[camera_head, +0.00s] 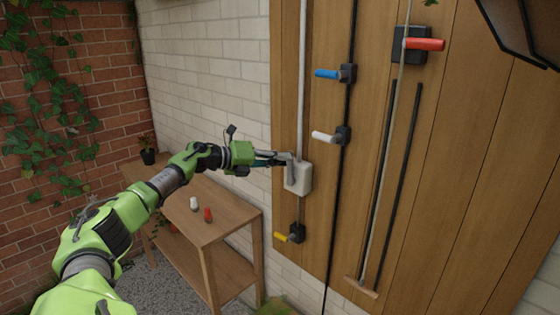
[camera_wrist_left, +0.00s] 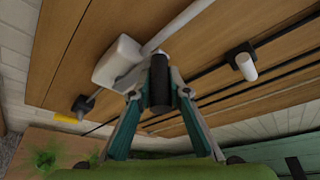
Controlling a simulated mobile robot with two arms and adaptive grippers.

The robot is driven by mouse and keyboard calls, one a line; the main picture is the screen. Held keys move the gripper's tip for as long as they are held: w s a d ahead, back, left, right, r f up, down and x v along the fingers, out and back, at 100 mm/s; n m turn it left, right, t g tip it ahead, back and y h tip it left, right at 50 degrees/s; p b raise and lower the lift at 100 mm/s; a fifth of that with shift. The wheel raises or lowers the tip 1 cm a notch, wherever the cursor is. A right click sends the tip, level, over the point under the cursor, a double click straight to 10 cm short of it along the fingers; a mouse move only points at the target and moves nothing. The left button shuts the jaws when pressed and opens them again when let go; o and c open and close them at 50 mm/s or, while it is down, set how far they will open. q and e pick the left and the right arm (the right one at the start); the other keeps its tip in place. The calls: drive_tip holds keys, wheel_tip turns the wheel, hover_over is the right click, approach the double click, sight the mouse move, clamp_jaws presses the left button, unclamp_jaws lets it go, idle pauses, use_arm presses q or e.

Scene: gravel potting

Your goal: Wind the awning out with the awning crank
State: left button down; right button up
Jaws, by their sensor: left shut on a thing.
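A light grey gearbox (camera_head: 299,178) is mounted on the wooden wall panel, with a pale tube running up from it; in the left wrist view it is the whitish box (camera_wrist_left: 117,62). The awning crank's dark cylindrical grip (camera_wrist_left: 159,84) sits between my left gripper's fingers. My left gripper (camera_head: 283,158) reaches in from the left and is shut on that grip, just beside the gearbox. In the head view the fingers and the crank's grey arm overlap, so the grip is mostly hidden. The awning itself is not clearly identifiable. My right gripper is not in view.
Blue (camera_head: 328,74), white (camera_head: 323,137), yellow (camera_head: 281,237) and red (camera_head: 424,44) levers stick out from the panel near the gearbox. A wooden table (camera_head: 229,224) below my left arm holds small white and red items and a potted plant (camera_head: 147,150).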

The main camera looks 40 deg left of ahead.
use_arm(q)
drive_tip(key=shift+d+f, duration=0.1)
drive_tip(key=shift+f, duration=0.05)
drive_tip(key=c, duration=1.9)
unclamp_jaws()
drive_tip(key=shift+s+a, duration=0.25)
drive_tip(key=shift+s, duration=0.05)
drive_tip(key=v, duration=1.1)
drive_tip(key=shift+s+d, duration=0.1)
drive_tip(key=shift+d, duration=0.05)
